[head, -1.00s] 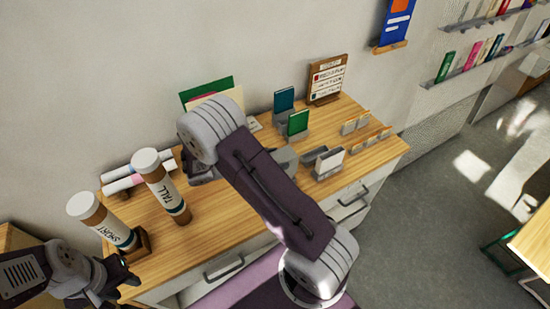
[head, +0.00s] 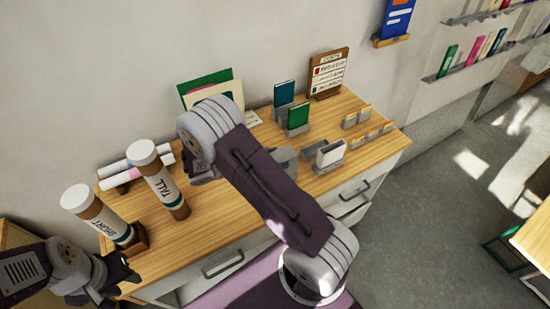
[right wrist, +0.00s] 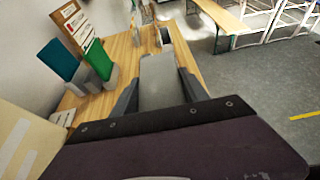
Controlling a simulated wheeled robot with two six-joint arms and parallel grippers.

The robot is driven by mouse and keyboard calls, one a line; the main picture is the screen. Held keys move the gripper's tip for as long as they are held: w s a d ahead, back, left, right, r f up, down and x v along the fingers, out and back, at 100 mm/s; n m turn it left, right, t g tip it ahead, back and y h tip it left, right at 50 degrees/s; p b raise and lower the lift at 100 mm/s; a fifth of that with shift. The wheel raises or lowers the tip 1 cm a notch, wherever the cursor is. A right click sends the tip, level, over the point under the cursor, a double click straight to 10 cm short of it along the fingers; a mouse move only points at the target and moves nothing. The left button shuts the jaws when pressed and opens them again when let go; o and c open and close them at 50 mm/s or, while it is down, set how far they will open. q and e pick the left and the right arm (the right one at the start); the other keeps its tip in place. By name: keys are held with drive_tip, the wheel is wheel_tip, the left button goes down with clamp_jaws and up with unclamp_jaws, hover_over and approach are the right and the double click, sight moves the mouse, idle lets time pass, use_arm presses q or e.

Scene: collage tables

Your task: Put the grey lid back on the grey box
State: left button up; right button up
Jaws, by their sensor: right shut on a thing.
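In the right wrist view a plain grey piece, which looks like the grey lid (right wrist: 158,78), sits between the fingers of my right gripper (right wrist: 161,86). The gripper is shut on it. In the head view my right arm covers most of this gripper, and a grey part (head: 285,156) shows beside the arm, over the table. I cannot make out the grey box as a separate thing; it may be hidden by the arm or the held piece. My left gripper (head: 122,275) is at the lower left by the table's front edge, and its jaw gap is unclear.
The wooden table (head: 225,215) also bears a white card in a grey holder (head: 330,155), a green card (head: 298,117), a blue card (head: 284,94) and a wooden sign (head: 328,75). The TALL tube (head: 158,178) and SHORT tube (head: 97,215) stand left. Bare wood lies between the tubes and my right arm.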

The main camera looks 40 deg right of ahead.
drive_tip(key=o, duration=1.4)
drive_tip(key=shift+o, duration=0.2)
drive_tip(key=shift+w+a+r, duration=0.1)
drive_tip(key=shift+a, duration=0.35)
drive_tip(key=b+v, duration=0.2)
drive_tip(key=v, duration=0.6)
